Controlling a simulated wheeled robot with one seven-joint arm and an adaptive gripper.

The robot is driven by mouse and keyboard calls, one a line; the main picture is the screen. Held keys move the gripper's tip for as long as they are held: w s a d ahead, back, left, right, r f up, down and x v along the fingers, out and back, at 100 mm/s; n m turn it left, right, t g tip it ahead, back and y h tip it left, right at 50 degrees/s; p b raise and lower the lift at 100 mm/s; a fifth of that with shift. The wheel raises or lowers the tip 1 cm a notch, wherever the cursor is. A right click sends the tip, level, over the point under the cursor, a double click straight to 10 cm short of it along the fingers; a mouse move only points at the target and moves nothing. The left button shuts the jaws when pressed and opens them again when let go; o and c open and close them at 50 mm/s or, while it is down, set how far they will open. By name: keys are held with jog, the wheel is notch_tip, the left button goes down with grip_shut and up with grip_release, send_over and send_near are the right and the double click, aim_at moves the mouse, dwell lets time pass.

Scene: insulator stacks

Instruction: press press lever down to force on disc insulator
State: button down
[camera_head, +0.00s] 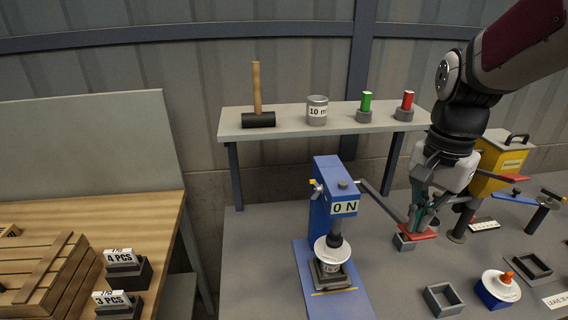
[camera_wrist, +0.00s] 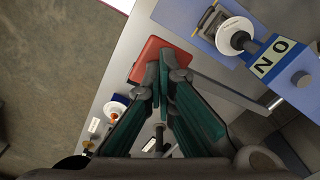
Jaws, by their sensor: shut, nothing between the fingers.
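The blue press (camera_head: 322,210) stands on the bench with its display reading "0 N". The white disc insulator (camera_head: 333,250) sits under its ram in a dark square holder; its disc also shows in the wrist view (camera_wrist: 232,28). The dark press lever (camera_head: 383,205) slopes down to the right from the press head and ends in a red pad (camera_head: 408,235), seen large in the wrist view (camera_wrist: 148,62). My gripper (camera_head: 420,226) is shut and empty, fingers pointing down at the red pad. Its fingertips (camera_wrist: 164,60) overlap the pad; I cannot tell whether they touch it.
A raised shelf (camera_head: 340,125) behind holds a mallet (camera_head: 258,119), a grey tin (camera_head: 317,110) and green and red pieces. To the right are a yellow box (camera_head: 500,160), square frames (camera_head: 444,299) and another white disc (camera_head: 501,286). A wooden table is at left.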

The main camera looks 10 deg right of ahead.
jog(key=shift+s+f, duration=0.2)
jog(key=shift+f, duration=0.75)
jog(key=shift+s+f, duration=0.2)
jog(key=shift+f, duration=0.7)
jog(key=shift+s+f, duration=0.2)
jog(key=shift+f, duration=0.75)
dwell(2.5)
jog(key=shift+f, duration=1.4)
dwell(1.4)
